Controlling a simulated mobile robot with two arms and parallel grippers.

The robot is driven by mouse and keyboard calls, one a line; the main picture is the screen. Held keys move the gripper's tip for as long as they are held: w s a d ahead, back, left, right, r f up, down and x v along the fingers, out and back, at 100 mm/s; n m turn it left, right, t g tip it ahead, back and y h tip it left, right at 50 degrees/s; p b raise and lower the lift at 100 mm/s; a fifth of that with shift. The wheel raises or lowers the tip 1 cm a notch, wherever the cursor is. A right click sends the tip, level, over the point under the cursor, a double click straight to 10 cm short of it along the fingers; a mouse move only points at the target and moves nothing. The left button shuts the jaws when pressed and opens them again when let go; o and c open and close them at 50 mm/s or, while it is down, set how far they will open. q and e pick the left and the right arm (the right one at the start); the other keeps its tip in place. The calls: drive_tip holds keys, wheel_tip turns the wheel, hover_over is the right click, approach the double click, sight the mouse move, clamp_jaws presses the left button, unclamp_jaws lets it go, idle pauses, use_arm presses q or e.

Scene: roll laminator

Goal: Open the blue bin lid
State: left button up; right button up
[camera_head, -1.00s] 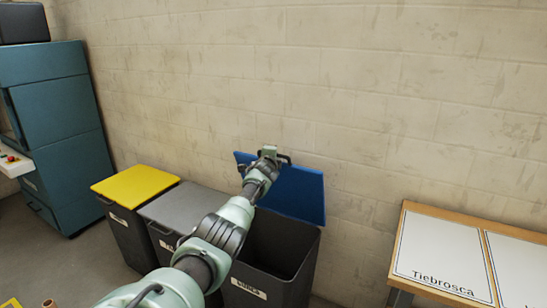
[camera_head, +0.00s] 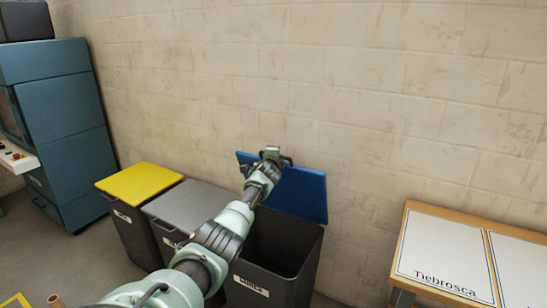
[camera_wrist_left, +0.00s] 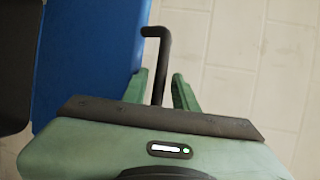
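The blue bin lid (camera_head: 300,192) is raised, standing steeply tilted back near the wall behind its bin. It also shows in the left wrist view (camera_wrist_left: 85,60). The dark bin (camera_head: 275,258) below has its mouth uncovered, and my left arm hides part of it. My left gripper (camera_head: 270,153) is up at the lid's upper edge. In the left wrist view its fingers (camera_wrist_left: 160,90) stand apart on either side of the lid's black handle (camera_wrist_left: 158,60), with small gaps showing. My right gripper is not in view.
A grey-lidded bin (camera_head: 188,208) and a yellow-lidded bin (camera_head: 140,183) stand to the left, lids down. A teal cabinet (camera_head: 70,130) is at far left. A table (camera_head: 410,235) with white sign boards is at right. The wall (camera_head: 400,90) is close behind.

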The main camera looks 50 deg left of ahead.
use_arm(q)
drive_tip(key=p+v, duration=0.1)
drive_tip(key=v, duration=0.6)
drive_tip(key=shift+r+p, duration=0.15)
drive_tip(key=shift+p, duration=0.15)
drive_tip(key=shift+w, duration=0.15)
